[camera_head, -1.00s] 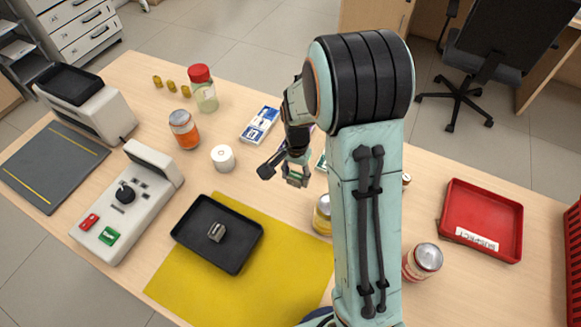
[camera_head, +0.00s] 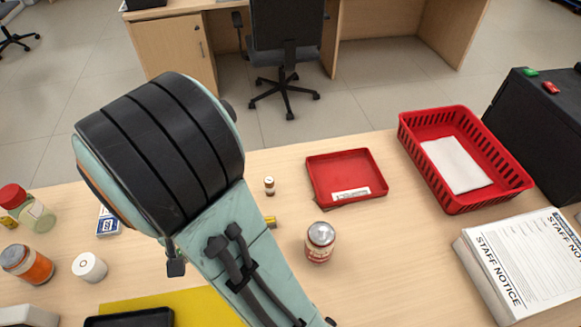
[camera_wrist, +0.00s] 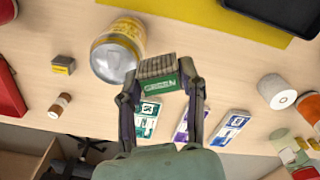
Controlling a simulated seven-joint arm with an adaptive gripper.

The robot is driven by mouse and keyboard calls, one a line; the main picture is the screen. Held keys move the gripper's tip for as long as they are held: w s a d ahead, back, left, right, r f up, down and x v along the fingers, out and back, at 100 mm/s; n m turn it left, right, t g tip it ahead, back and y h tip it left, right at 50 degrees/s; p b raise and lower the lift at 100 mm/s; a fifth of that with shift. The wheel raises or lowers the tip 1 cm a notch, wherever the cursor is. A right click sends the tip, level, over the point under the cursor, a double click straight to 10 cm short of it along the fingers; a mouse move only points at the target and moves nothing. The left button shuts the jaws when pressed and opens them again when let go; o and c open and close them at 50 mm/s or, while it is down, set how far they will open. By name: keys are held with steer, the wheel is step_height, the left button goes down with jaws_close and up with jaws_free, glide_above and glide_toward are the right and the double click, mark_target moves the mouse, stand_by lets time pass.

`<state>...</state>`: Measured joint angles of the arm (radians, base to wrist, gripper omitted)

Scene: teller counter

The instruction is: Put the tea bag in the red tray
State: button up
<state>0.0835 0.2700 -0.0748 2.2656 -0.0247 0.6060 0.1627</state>
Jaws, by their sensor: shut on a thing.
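The tea bag (camera_wrist: 160,84), a small block with brown ribbed layers and a green face reading "GREEN", is between the two fingers of my gripper (camera_wrist: 159,73) in the wrist view. The gripper is shut on it, with the counter and a yellow can beyond. In the head view my arm hides the tea bag and most of the gripper. The red tray (camera_head: 338,166), shallow and empty with a white label on its near side, lies on the counter right of my arm. A red edge (camera_wrist: 8,95) at the left of the wrist view may be the tray.
A red basket (camera_head: 412,133) holding white paper stands right of the tray. A jar (camera_head: 320,243) stands in front of the tray and a small brown bottle (camera_head: 269,186) to its left. A notice stack (camera_head: 520,270) is front right. The yellow can (camera_wrist: 117,52) is near my gripper.

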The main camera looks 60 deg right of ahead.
steer(key=s+d+m, duration=0.3)
steer(key=s+d, duration=0.6)
steer(key=d, duration=0.4)
steer(key=s+d+m, duration=0.3)
steer(key=s+d, duration=0.7)
steer(key=d, duration=0.3)
glide_above(339, 189)
steer(key=f, duration=0.8)
steer(key=shift+a+f, duration=0.3)
steer(key=shift+f, duration=0.1)
steer(key=shift+d+f, duration=0.2)
steer(key=shift+w+d+f, duration=0.1)
steer(key=shift+d+f, duration=0.1)
steer(key=shift+f, duration=1.55)
